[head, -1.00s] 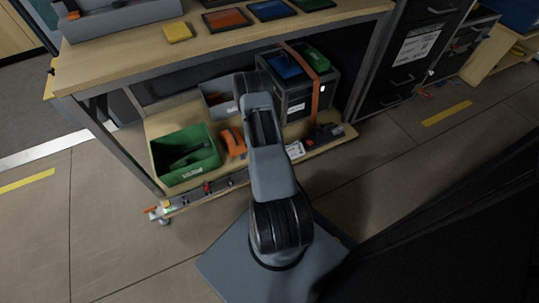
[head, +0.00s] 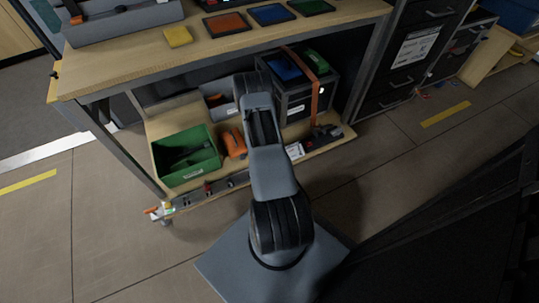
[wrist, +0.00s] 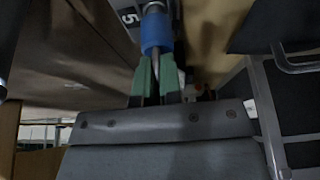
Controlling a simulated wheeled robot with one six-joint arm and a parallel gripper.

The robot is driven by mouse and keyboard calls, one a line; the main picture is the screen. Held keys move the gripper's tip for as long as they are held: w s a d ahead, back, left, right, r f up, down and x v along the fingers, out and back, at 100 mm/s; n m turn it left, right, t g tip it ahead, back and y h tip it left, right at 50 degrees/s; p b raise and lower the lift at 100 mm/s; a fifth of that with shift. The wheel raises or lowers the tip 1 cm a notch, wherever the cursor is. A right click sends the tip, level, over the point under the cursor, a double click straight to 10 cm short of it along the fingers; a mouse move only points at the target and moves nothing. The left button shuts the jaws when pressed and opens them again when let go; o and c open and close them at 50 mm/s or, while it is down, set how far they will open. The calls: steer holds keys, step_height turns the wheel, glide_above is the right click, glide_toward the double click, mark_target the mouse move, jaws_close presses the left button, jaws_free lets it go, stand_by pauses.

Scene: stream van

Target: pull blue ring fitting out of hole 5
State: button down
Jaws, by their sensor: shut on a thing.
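The blue ring fitting (wrist: 156,32) shows in the wrist view at the top, just beyond my fingertips, beside a dark label (wrist: 129,17) marked 5. My gripper (wrist: 160,66) has green fingers, shut on the fitting at its near end; a grey metal piece shows between the fingers. The fitting's far end runs up to a pale metal part at the picture's top edge. I cannot tell how deep it sits in hole 5. In the head view my arm hides the gripper and the fitting.
In the head view, a green bin (head: 186,157), an orange object (head: 234,144) and a strapped dark case (head: 296,104) are on the lower shelf. A rail (head: 215,187) with small parts runs along its front. The workbench top (head: 130,66) overhangs it. Floor in front is clear.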

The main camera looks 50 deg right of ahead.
steer(key=shift+r+p, duration=1.05)
steer(key=shift+p, duration=0.1)
steer(key=shift+r+p, duration=1.4)
